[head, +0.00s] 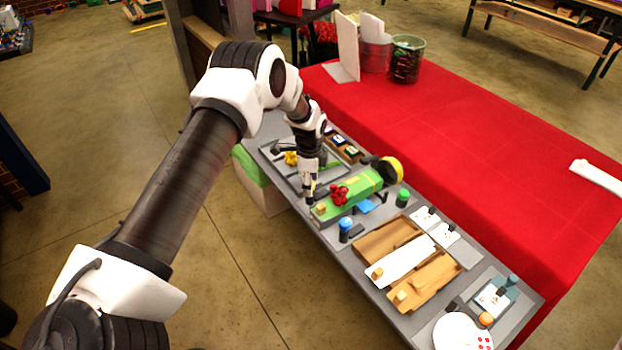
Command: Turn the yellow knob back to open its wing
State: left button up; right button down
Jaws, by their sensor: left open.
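A small yellow lobed piece (291,158), which may be the yellow knob, sits on the grey tray left of my left gripper. My left gripper (309,196) points down by the near left end of a green panel (362,185) and is open. I cannot tell whether its fingertips touch anything. A yellow patch shows at its fingers, too small to make out. A red lobed piece (340,195) sits on the green panel. A round yellow-faced piece (391,170) stands at the panel's far end. I cannot tell which part is the wing. My right gripper is not in view.
The grey bench (345,258) also carries a blue-topped jar (345,226), a green-capped jar (402,197), wooden trays (388,238) and a white plate (457,333). A red-covered table (470,140) adjoins it behind, with a bucket (407,62) on it.

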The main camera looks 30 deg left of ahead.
pick_arm(q)
jog(key=shift+s, duration=0.1)
jog(key=shift+a, duration=0.15)
grip_shut()
jog(key=shift+n, duration=0.4)
jog(key=n+b, duration=0.1)
jog(key=n, duration=0.1)
jog(key=shift+n+b, duration=0.3)
jog(key=n+b, duration=0.1)
jog(key=n, duration=0.3)
jog(key=shift+n, duration=0.3)
jog(key=n, duration=0.5)
jog(key=shift+b, duration=0.4)
jog(key=n, duration=0.5)
jog(key=shift+g, duration=0.3)
jog(key=shift+n, duration=0.4)
